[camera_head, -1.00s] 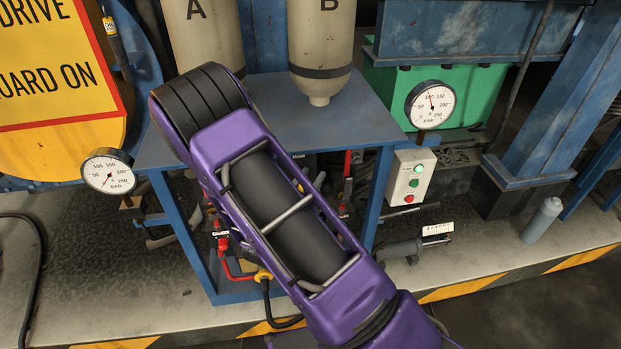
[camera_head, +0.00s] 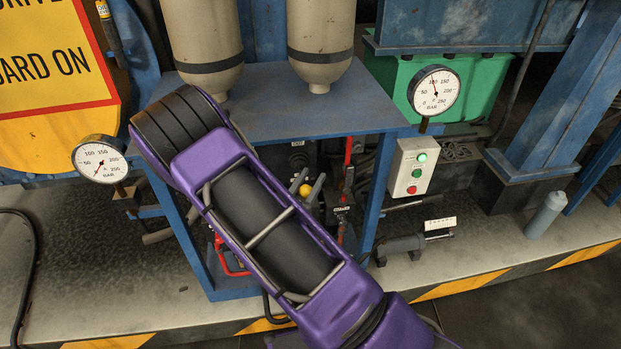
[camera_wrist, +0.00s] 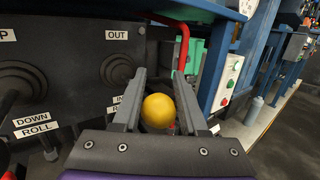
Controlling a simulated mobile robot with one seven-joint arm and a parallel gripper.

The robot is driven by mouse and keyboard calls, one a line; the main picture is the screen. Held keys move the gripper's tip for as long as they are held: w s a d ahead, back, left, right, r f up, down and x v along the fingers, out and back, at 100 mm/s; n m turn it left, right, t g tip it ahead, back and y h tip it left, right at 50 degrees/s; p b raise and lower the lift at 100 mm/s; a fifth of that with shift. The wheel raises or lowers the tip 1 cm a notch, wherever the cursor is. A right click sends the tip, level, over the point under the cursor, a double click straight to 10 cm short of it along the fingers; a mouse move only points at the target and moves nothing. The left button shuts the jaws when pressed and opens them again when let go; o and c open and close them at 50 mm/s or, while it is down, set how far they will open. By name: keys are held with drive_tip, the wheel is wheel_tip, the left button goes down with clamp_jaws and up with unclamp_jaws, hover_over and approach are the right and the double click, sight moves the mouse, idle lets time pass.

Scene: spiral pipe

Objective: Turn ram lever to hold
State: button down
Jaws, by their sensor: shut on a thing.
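The ram lever ends in a yellow ball knob (camera_wrist: 159,110), close in front of a dark panel with an OUT label (camera_wrist: 117,35) above and a partly hidden IN label below. The knob also shows in the head view (camera_head: 305,190), just right of my purple arm, inside the blue frame. My gripper (camera_wrist: 159,84) has its two grey fingers on either side of the knob and is shut on it. One finger shows beside the knob in the head view (camera_head: 317,188). The lever's shaft is mostly hidden behind the knob and gripper.
A roll lever with a dark boot (camera_wrist: 20,88) and DOWN label stands left of the knob. A red pipe (camera_wrist: 183,45) and blue frame post (camera_wrist: 214,75) are close on the right. A button box (camera_head: 412,167) and pressure gauge (camera_head: 435,91) stand further right.

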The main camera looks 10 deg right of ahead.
drive_tip(key=c, duration=0.7)
unclamp_jaws()
drive_tip(key=shift+s+d+f, duration=0.1)
drive_tip(key=shift+s+f, duration=0.05)
drive_tip(key=shift+f, duration=0.05)
drive_tip(key=shift+o, duration=1.3)
drive_tip(key=shift+r, duration=0.1)
drive_tip(key=v, duration=1.7)
drive_tip(key=shift+s+p, duration=0.15)
drive_tip(key=shift+p, duration=0.15)
drive_tip(key=shift+r, duration=0.1)
